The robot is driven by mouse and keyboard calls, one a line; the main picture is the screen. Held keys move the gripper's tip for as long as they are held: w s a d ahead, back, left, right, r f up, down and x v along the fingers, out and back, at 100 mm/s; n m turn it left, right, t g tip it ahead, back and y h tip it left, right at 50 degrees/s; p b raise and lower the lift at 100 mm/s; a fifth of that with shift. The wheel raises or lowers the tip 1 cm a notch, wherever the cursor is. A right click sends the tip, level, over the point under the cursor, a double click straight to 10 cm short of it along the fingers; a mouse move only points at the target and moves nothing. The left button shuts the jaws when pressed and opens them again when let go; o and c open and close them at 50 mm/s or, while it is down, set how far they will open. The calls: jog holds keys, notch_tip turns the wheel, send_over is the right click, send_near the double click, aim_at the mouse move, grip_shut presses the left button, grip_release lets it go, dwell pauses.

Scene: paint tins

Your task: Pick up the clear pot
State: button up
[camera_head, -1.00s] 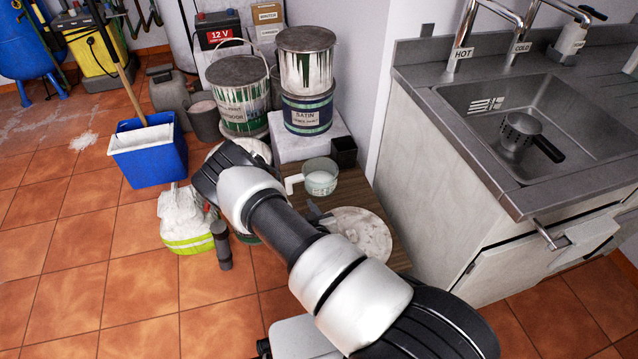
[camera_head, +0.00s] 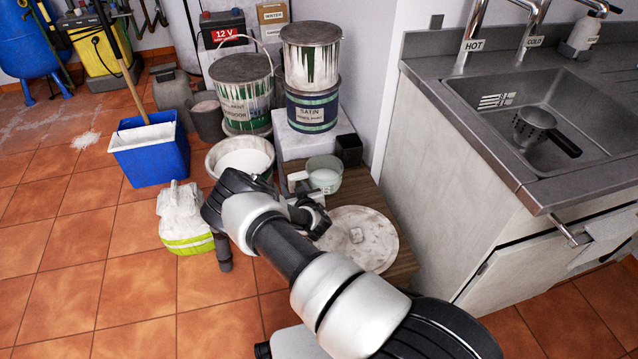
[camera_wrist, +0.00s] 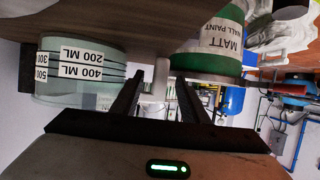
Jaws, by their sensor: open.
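My gripper (camera_head: 312,214) is just in front of the pot in the head view.
A green paint tin (camera_wrist: 222,50) labelled MATT is close at the right in the wrist view. The open tin of white paint (camera_head: 240,157) is left of the pot. A round lid (camera_head: 370,248) lies in front.

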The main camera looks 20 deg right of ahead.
jog(key=shift+w+f, duration=0.15)
jog(key=shift+w, duration=0.2)
jog(key=shift+c, duration=0.5)
grip_shut()
